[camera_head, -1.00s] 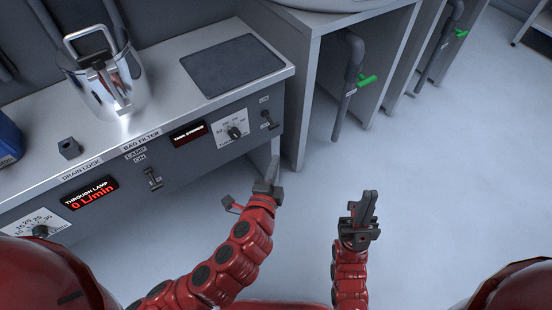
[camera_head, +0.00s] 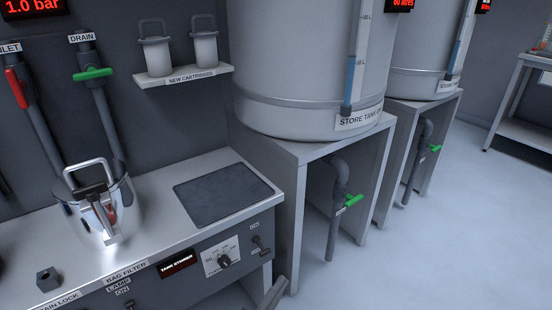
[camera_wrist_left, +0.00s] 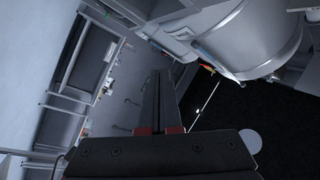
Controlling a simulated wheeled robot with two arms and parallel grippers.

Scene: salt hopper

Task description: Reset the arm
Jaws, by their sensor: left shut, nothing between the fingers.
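My left gripper (camera_head: 272,294) shows only as grey fingertips at the bottom edge of the head view, in front of the bench's right end. In the left wrist view its dark fingers (camera_wrist_left: 163,102) are together, with nothing seen between them. The rest of my left arm is out of the head view. My right arm and gripper are not in view.
The bench (camera_head: 150,195) holds a metal pot (camera_head: 103,212) and a dark plate (camera_head: 223,194). A store tank (camera_head: 300,70) stands on a frame (camera_head: 290,157) with a green-handled pipe (camera_head: 341,180). Open floor (camera_head: 450,220) lies at right.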

